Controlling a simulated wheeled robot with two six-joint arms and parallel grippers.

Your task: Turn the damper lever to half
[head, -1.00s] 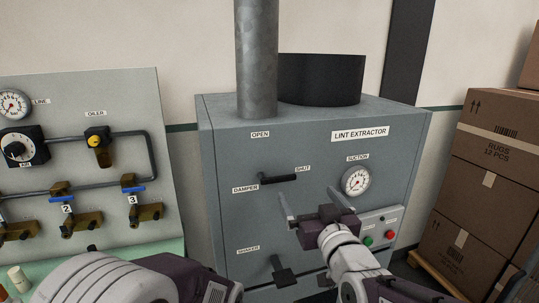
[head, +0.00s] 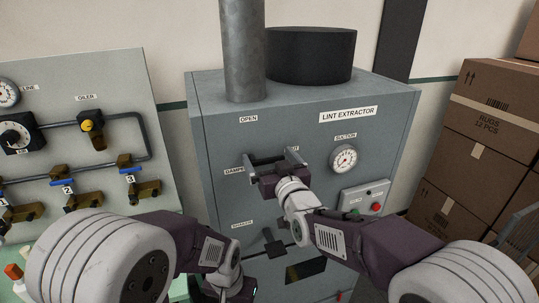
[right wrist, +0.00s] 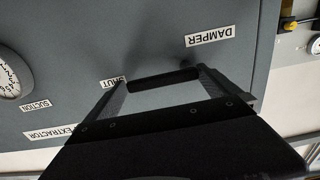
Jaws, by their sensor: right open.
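The damper lever (right wrist: 163,80) is a black bar on the grey front of the lint extractor. It lies roughly level, its free end by the SHUT label (right wrist: 113,81); the OPEN label (head: 248,118) is above. My right gripper (head: 268,161) is open in front of the lever. In the right wrist view the bar spans the gap between its two fingertips (right wrist: 165,79), one near each end of the bar. I cannot tell whether they touch it. My left arm shows at the bottom of the head view, but its fingers do not.
The suction gauge (head: 343,158) and a button box (head: 366,198) are right of the lever. A second black handle (head: 273,243) sits below. A valve panel (head: 105,80) stands at the left, stacked cartons (head: 480,130) at the right.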

